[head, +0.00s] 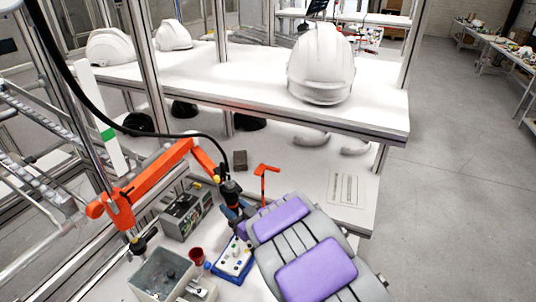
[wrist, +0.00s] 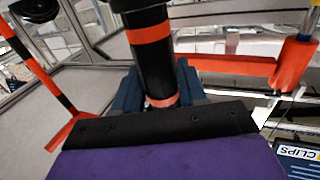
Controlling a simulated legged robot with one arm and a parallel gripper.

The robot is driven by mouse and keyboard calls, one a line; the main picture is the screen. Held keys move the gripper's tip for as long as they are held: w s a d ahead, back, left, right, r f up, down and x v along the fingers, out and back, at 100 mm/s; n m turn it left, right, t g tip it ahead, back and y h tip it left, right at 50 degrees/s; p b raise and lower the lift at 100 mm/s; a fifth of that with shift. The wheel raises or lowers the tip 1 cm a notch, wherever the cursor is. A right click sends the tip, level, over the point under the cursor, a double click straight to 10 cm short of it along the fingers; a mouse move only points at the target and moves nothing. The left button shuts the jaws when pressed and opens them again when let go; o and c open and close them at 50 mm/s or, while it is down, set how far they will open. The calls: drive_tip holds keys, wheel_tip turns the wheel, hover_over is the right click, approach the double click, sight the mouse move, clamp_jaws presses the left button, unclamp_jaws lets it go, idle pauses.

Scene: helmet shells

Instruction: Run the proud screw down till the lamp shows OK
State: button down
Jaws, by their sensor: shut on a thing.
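My gripper (head: 235,213) is shut on the black screwdriver (head: 229,187), which hangs from a jointed orange arm (head: 150,184). In the wrist view the dark blue fingers (wrist: 160,92) close around the driver's black body with orange bands (wrist: 148,52). A blue-edged white block (head: 234,262) with several small dark spots and pegs lies just below the gripper. The driver's tip is hidden, and I cannot tell which screw stands proud. A grey control box (head: 186,213) stands left of the gripper; no lit lamp can be made out on it.
A grey bin (head: 163,278) and a red cup (head: 197,256) sit left of the block. An orange T-shaped stand (head: 265,178) rises right behind the gripper. White helmet shells (head: 321,65) stand on the shelf above. A printed sheet (head: 346,189) lies on clear tabletop at right.

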sight(234, 198)
drive_tip(key=shift+f, duration=0.95)
idle(2.0)
drive_tip(key=shift+r+p, duration=1.6)
drive_tip(key=shift+r, duration=1.6)
